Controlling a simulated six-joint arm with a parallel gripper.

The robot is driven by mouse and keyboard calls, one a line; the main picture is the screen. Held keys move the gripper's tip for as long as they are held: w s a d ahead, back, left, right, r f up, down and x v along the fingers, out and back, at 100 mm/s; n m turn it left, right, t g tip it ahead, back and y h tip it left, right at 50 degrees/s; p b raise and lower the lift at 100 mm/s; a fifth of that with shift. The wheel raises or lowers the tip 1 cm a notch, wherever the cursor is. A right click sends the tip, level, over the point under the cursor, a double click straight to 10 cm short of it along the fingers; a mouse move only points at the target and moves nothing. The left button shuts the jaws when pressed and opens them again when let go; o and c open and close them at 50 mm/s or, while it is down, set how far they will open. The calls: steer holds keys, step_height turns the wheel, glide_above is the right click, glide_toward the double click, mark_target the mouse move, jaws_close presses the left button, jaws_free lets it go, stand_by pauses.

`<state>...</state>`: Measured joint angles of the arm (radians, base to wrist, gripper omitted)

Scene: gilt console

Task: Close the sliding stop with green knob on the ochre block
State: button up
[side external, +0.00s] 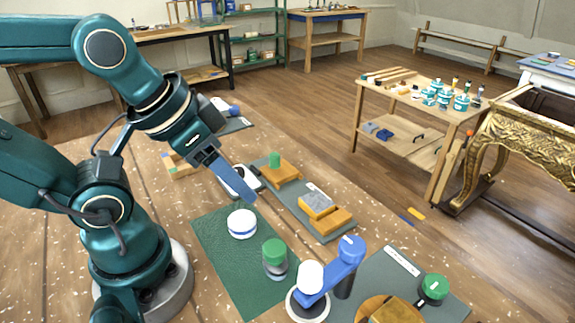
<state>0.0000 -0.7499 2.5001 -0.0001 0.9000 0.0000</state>
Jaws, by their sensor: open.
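The ochre block (284,172) sits at the far end of a long grey plate (298,200). A small green knob (274,159) stands up on its left part. How far the sliding stop is open cannot be made out at this size. My gripper (249,197) hangs left of and nearer than the block, with its long blue finger pointing down and right. It is open and empty, apart from the knob, beside the near-left side of the grey plate. The second finger is hidden or overlapped from this side.
More ochre pieces (330,222) lie on the plate's near end. A white round container (242,224) and a green-lidded jar (275,254) stand on a green mat (222,257). A blue-armed device (338,265) stands in front. A dark-rimmed white object (240,181) is behind my finger.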

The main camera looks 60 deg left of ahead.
steer(key=shift+o, duration=1)
steer(key=w+a+r+n, duration=0.1)
steer(key=w+r+n, duration=0.1)
steer(key=w+r, duration=0.3)
steer(key=n+g, duration=0.6)
steer(key=n, duration=0.1)
glide_above(274, 155)
step_height(274, 155, down, 13)
steer(key=shift+r, duration=0.2)
steer(key=shift+f, duration=2.3)
jaws_close()
